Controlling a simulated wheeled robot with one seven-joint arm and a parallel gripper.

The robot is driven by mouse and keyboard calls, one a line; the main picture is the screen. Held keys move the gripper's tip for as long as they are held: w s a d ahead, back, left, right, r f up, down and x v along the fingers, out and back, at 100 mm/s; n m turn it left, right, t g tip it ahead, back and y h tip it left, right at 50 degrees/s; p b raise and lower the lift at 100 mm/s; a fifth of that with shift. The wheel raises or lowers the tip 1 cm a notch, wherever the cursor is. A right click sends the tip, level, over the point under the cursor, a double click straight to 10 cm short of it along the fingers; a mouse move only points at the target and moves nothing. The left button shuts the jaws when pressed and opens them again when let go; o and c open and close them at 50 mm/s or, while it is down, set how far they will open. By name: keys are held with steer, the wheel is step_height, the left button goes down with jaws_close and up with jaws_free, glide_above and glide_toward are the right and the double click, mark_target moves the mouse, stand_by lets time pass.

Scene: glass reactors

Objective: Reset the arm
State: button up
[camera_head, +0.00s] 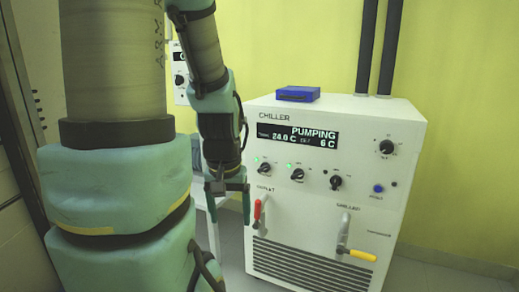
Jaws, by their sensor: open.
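My arm comes down from the top left, and my gripper (228,198) hangs at its end with the fingers pointing down. The gripper is open and I see nothing between its fingers. It is in front of the left edge of the white chiller (415,155), close to the red-handled valve in the picture. I cannot tell whether it touches the chiller.
The chiller has a red valve handle (257,209), a yellow valve handle (362,255), knobs, and a display (298,136) reading PUMPING. A blue box (298,94) lies on top. Two dark pipes (378,48) rise behind. Floor shows at the lower right.

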step_height(320, 180, up, 19)
steer(key=p, duration=1.6)
steer(key=shift+f, duration=0.2)
